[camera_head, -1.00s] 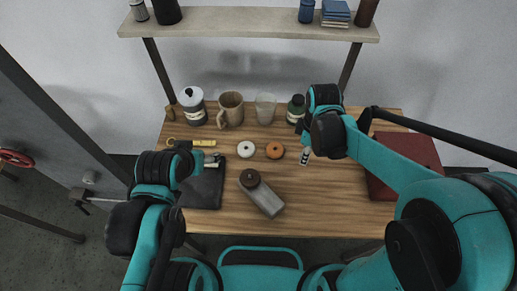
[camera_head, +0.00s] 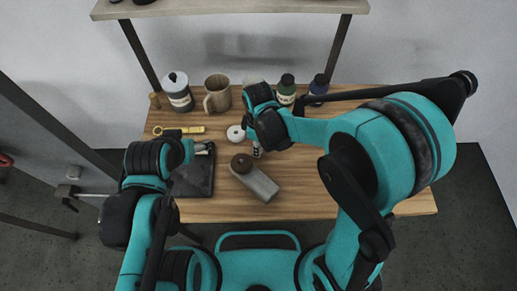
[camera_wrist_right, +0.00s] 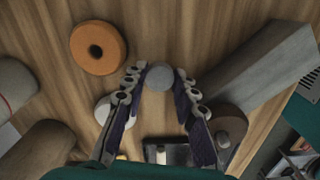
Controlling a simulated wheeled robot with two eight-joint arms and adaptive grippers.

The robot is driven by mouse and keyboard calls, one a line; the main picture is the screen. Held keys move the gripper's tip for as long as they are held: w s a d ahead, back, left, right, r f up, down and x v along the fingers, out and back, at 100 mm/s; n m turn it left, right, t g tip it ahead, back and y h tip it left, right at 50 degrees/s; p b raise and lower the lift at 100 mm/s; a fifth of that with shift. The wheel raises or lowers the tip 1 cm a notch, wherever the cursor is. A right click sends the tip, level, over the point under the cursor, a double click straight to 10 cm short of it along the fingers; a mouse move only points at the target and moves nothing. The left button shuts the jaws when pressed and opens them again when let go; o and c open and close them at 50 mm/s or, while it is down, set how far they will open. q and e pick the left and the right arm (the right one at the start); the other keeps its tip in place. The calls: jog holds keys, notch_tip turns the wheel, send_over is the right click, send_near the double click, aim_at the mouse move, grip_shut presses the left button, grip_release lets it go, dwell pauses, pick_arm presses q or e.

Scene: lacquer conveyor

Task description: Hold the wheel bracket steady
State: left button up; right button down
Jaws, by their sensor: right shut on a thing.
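I cannot clearly make out a wheel bracket by shape. My right gripper (camera_head: 257,152) is low over the table, between the white disc (camera_head: 236,133) and the brown-capped grey bottle (camera_head: 258,183). In the right wrist view its fingers (camera_wrist_right: 159,84) close on a small grey round piece (camera_wrist_right: 158,76); its lower part is hidden. My left gripper (camera_head: 207,148) is over the dark flat pad (camera_head: 194,180); its finger opening is too small to tell. The orange ring (camera_wrist_right: 98,47) lies flat beside the right fingers, hidden in the head view.
A yellow-handled tool (camera_head: 190,130) lies behind the pad. A lidded canister (camera_head: 178,92), a mug (camera_head: 217,94), a green bottle (camera_head: 286,90) and a blue bottle (camera_head: 318,88) stand at the back. A shelf (camera_head: 230,9) is above. The front right tabletop (camera_head: 415,204) is bare.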

notch_tip(320, 180, down, 2)
jog(key=shift+f, duration=0.1)
jog(key=c, duration=1.6)
grip_release()
jog(key=shift+b, duration=0.35)
jog(key=o, duration=0.4)
